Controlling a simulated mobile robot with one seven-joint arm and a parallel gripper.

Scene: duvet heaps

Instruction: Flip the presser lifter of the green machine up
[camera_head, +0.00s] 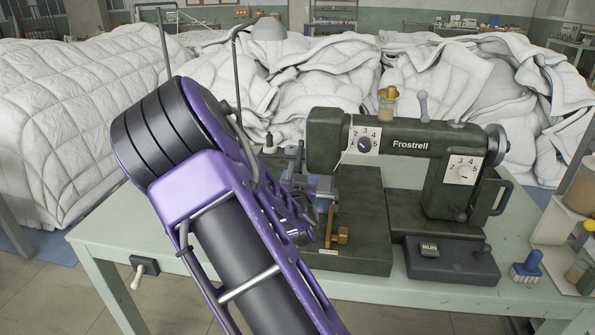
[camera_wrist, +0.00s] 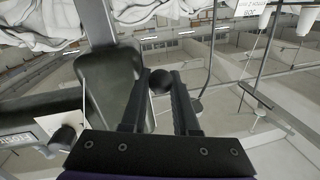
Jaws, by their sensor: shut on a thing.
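The dark green sewing machine (camera_head: 400,139), marked Frostrell, stands on the table with its needle end toward my arm. In the wrist view its green head (camera_wrist: 108,85) fills the left middle, at a tilted angle. My gripper (camera_wrist: 160,80) has its two dark fingers closed around a dark round knob (camera_wrist: 158,83) beside the head. The knob appears to be the end of the presser lifter; its shaft and angle are hidden. In the head view my purple arm covers much of the needle area, and the lifter cannot be made out there.
A pale green table (camera_head: 105,233) carries the machine. A RUN control box (camera_head: 452,262) and a blue-handled brush (camera_head: 527,268) sit at the front right. A thread spool (camera_head: 387,103) tops the machine. White duvet heaps (camera_head: 60,120) lie behind. A thin stand rod rises near my arm.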

